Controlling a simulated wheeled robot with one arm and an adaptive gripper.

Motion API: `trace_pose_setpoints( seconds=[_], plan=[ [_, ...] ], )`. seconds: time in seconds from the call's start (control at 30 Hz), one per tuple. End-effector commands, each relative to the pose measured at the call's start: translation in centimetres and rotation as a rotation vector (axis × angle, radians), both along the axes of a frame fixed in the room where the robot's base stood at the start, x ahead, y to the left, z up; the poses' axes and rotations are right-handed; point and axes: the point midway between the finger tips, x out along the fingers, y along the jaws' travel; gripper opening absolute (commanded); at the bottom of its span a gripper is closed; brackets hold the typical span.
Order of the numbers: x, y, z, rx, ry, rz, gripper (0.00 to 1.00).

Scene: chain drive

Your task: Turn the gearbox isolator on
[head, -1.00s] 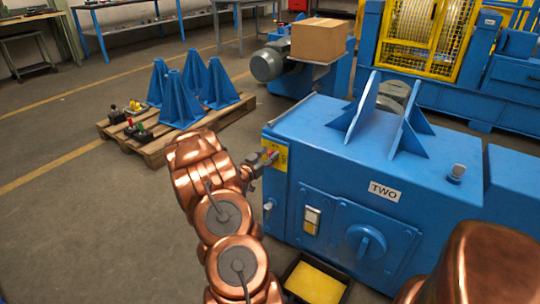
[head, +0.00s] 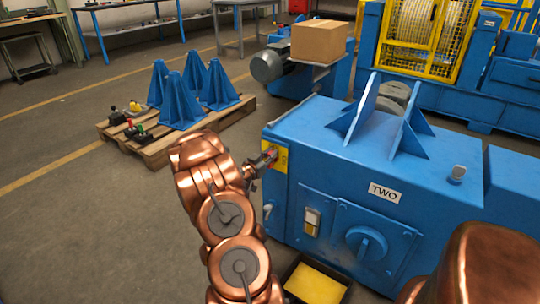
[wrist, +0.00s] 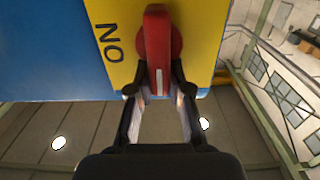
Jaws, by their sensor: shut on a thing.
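The isolator is a red lever (wrist: 157,45) with a white stripe, on a round red base on a yellow plate (wrist: 109,15). The plate also shows at the left end of the blue gearbox housing (head: 283,158) in the head view. Black "ON" lettering (wrist: 108,43) lies left of the lever in the wrist view, turned on its side. My gripper (wrist: 157,90) is shut on the lever's free end, one finger on each side. In the head view my gripper (head: 262,163) partly hides the lever, and its angle is hard to read there.
The housing front carries a large blue rotary knob (head: 366,242), a small cream and yellow switch (head: 312,221) and a "TWO" label (head: 385,192). A yellow-filled tray (head: 316,284) lies below. A pallet (head: 160,150) with blue brackets stands at left; the floor between is clear.

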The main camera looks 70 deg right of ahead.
Motion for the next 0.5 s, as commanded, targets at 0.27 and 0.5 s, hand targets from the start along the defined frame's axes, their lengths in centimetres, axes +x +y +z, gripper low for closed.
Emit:
trace_pose_setpoints(
  seconds=[0.27, 0.5],
  plan=[
    [-0.05, 0.02, -0.06, 0.0, -0.007, -0.001, 0.0],
    [-0.25, 0.07, -0.16, -0.016, -0.075, -0.002, 0.0]
  ],
)
